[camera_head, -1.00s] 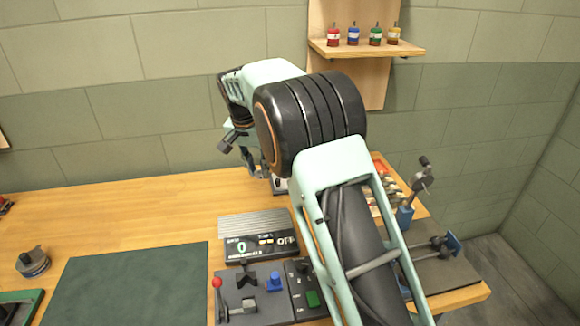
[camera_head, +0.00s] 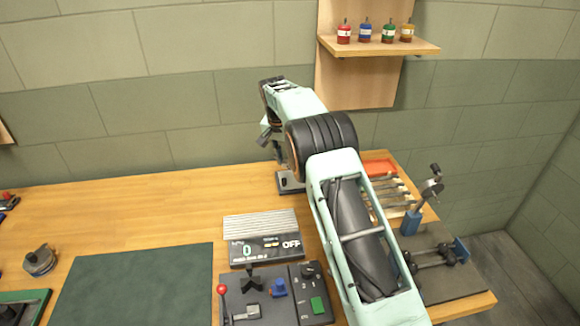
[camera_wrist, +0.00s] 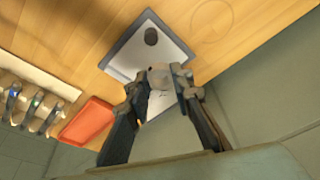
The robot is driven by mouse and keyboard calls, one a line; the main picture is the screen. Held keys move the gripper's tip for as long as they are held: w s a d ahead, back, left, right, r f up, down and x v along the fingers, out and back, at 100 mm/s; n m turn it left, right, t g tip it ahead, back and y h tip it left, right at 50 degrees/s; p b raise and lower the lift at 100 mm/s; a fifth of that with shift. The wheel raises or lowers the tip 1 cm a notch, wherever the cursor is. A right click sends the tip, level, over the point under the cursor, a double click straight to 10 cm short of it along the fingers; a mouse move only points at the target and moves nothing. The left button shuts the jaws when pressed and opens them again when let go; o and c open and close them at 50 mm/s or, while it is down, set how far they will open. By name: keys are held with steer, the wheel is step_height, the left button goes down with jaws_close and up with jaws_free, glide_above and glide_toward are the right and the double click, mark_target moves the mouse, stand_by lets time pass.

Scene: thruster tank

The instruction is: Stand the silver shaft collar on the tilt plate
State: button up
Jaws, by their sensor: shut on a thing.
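The silver shaft collar (camera_wrist: 160,76) is between the fingertips of my gripper (camera_wrist: 158,82) in the wrist view, and the gripper is shut on it. The tilt plate (camera_wrist: 175,45) lies behind and below the collar in that view, a pale grey surface with a darker rim and a dark round spot. I cannot tell whether the collar touches the plate. In the head view the plate (camera_head: 291,186) shows partly at the bench's back, beside my arm. My gripper's fingers and the collar are mostly hidden there by my own wrist.
A red tray (camera_wrist: 87,120) and several tools in a rack lie left of the plate in the wrist view. In the head view a display box (camera_head: 264,238) and control panel (camera_head: 275,294) stand nearer. A blue-based clamp (camera_head: 411,222) is at right. The bench's left back is clear.

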mark_target(291, 175)
steer(key=shift+w+d+f+p, duration=0.25)
steer(key=shift+w+d+f, duration=0.1)
steer(key=shift+w+f, duration=0.4)
steer(key=shift+w+d+f+p, duration=0.25)
steer(key=shift+w+f, duration=0.3)
steer(key=shift+f, duration=1.9)
steer(key=shift+f, duration=0.25)
steer(key=o, duration=0.9)
steer(key=shift+r, duration=0.1)
steer(key=shift+r, duration=0.15)
steer(key=b+v, duration=0.1)
steer(key=v, duration=1.1)
